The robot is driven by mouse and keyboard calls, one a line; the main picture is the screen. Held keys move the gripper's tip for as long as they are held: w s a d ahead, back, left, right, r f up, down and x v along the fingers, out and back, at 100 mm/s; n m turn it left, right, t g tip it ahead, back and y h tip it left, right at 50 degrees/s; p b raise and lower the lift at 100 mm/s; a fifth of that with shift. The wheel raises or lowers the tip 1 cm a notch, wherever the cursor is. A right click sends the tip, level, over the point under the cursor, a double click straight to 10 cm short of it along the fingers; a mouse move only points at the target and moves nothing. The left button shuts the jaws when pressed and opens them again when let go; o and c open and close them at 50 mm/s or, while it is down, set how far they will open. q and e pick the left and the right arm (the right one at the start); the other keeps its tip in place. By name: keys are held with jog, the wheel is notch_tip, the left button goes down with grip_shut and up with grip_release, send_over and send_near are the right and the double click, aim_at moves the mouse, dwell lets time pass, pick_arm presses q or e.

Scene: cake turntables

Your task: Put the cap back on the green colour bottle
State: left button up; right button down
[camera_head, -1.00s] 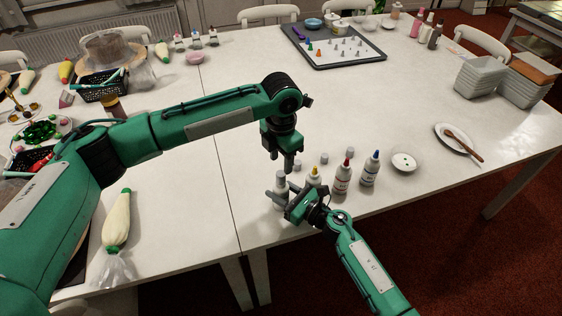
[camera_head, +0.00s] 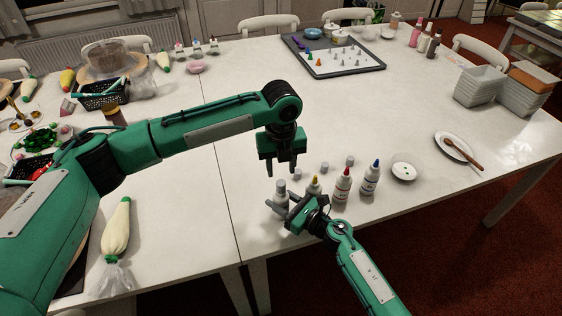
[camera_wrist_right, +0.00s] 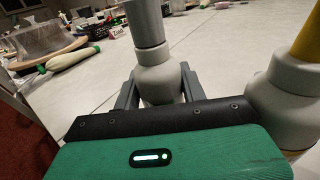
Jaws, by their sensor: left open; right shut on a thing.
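A white bottle (camera_head: 281,201) stands upright near the table's front edge with a grey cap (camera_head: 281,185) over its top. My right gripper (camera_head: 279,204) is shut around the bottle's body. The right wrist view shows its fingers on both sides of the bottle (camera_wrist_right: 160,83), with the grey cap (camera_wrist_right: 143,22) upright on the bottle's shoulder. My left gripper (camera_head: 282,169) is open and empty just above the cap, fingers pointing down, apart from it.
Bottles with a yellow tip (camera_head: 314,188), a red tip (camera_head: 343,187) and a blue tip (camera_head: 370,179) stand to the right. Loose grey caps (camera_head: 324,169) lie behind them. A white dish (camera_head: 404,172) is further right. The table's middle is clear.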

aim_at(281, 183)
pick_arm(q)
jog(key=n, duration=0.3)
jog(key=shift+r, duration=0.1)
jog(key=n, duration=0.5)
jog(key=shift+r, duration=0.1)
jog(key=n, duration=0.6)
jog(key=shift+r, duration=0.15)
jog(key=n, duration=0.6)
jog(key=shift+r+n, duration=0.15)
jog(key=shift+n, duration=0.15)
jog(key=n, duration=0.4)
jog(key=shift+r, duration=0.1)
jog(key=n, duration=0.3)
jog(key=shift+n, duration=0.3)
jog(key=shift+f, duration=4)
